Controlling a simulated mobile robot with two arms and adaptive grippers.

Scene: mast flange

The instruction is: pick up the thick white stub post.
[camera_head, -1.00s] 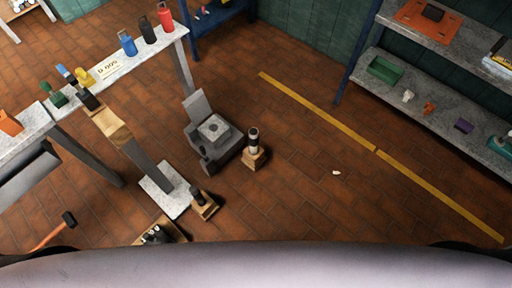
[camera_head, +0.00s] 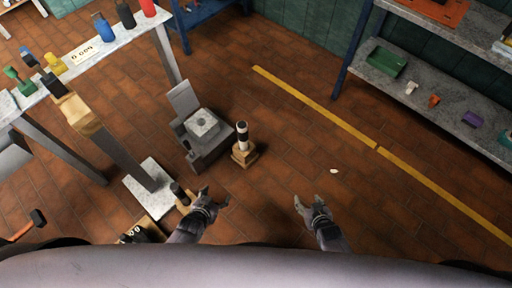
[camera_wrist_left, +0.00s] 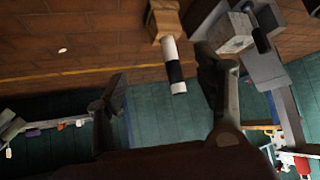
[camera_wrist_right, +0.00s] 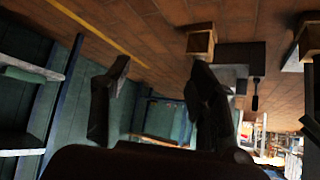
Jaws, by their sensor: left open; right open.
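A short upright post (camera_head: 242,131), white with a black band, stands on a wooden block (camera_head: 244,153) on the floor, right of a grey machine. In the left wrist view the white-and-black post (camera_wrist_left: 173,62) shows beyond the fingers, in the gap between them. My left gripper (camera_head: 215,197) is open and empty, nearer to me than the post and apart from it. My right gripper (camera_head: 306,201) is open and empty, further right. In the right wrist view a wooden block (camera_wrist_right: 201,40) shows beyond a finger; I cannot tell which block it is.
The grey machine (camera_head: 205,140) stands close left of the post. A pillar on a pale base plate (camera_head: 148,190) and another block with a dark post (camera_head: 180,192) stand further left. A shelf (camera_head: 440,100) is at right. Floor right of the post is mostly clear.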

